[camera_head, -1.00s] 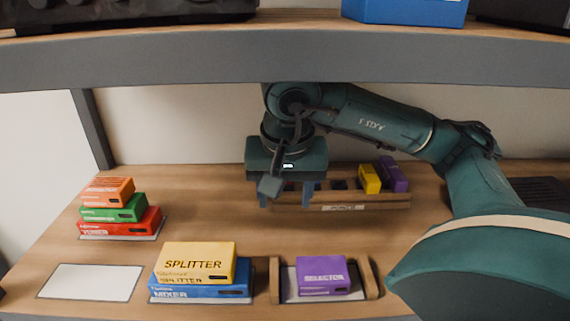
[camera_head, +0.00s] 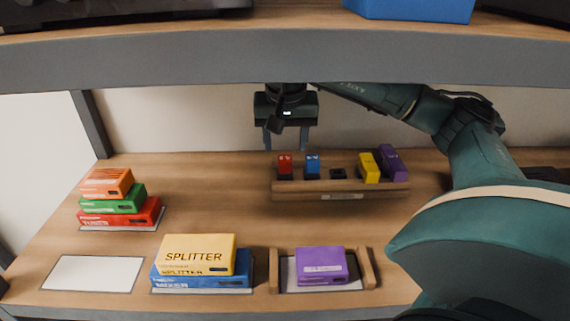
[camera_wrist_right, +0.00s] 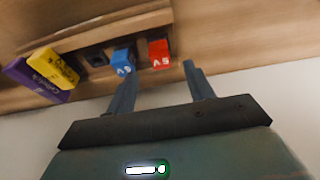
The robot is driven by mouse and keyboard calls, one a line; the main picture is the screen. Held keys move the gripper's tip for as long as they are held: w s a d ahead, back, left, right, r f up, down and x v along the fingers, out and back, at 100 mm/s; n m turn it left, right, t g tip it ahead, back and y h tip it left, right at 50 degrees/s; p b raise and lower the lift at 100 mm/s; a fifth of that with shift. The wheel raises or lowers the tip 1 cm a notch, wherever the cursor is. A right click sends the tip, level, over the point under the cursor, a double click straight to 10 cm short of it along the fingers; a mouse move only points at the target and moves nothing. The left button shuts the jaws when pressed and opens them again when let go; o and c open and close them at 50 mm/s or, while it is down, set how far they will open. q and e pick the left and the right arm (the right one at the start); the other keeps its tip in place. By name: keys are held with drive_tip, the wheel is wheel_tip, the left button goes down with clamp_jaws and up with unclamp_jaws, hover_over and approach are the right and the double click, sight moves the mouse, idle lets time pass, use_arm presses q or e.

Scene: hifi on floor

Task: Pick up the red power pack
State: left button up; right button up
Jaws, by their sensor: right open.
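The red power pack (camera_head: 285,163) is a small red block upright in the left slot of a wooden rack (camera_head: 330,193) on the shelf. It also shows in the right wrist view (camera_wrist_right: 159,52), with white marks on its top. My right gripper (camera_head: 287,143) is open and empty, just above and behind the red pack in the head view. In the wrist view its two fingers (camera_wrist_right: 158,80) stand apart, with the red pack beyond and between their tips, not touching them as far as I can see. My left gripper is not in view.
A blue pack (camera_head: 312,165) stands right beside the red one, then an empty slot, a yellow pack (camera_head: 369,168) and a purple one (camera_head: 392,163). Boxes and a purple selector (camera_head: 321,262) stand in front. A thick shelf edge (camera_head: 280,62) crosses above.

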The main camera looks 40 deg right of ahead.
sight(285, 158)
drive_tip(key=x, duration=0.5)
drive_tip(key=shift+c, duration=0.5)
drive_tip(key=c, duration=0.9)
